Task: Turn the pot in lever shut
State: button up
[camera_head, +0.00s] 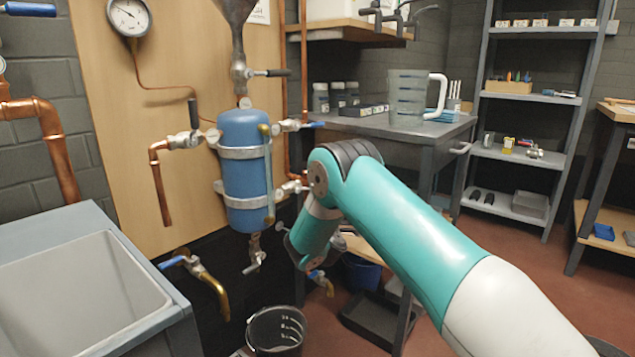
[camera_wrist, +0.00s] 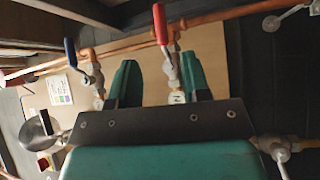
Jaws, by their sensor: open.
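The blue pot (camera_head: 245,168) is strapped upright to a wooden board in the head view, with several valves around it. A valve at its upper left has an upright black lever (camera_head: 193,113); one at its upper right has a blue lever (camera_head: 312,125). I cannot tell which is the pot in lever. In the wrist view, my gripper (camera_wrist: 160,78) is open, with its two teal fingers apart. A valve with a red lever (camera_wrist: 160,25) shows between them, near the right finger. A blue lever (camera_wrist: 70,52) stands left of the fingers. Contact cannot be told. My arm hides the gripper in the head view.
A grey sink (camera_head: 75,290) stands at the lower left. A black bucket (camera_head: 276,330) is on the floor below the pot. A bench (camera_head: 445,132) with a clear jug (camera_head: 407,97) stands behind my arm. Copper pipes (camera_head: 62,165) run along the wall.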

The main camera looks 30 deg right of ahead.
jog(key=shift+b+x, duration=0.35)
jog(key=shift+x, duration=5.05)
grip_shut()
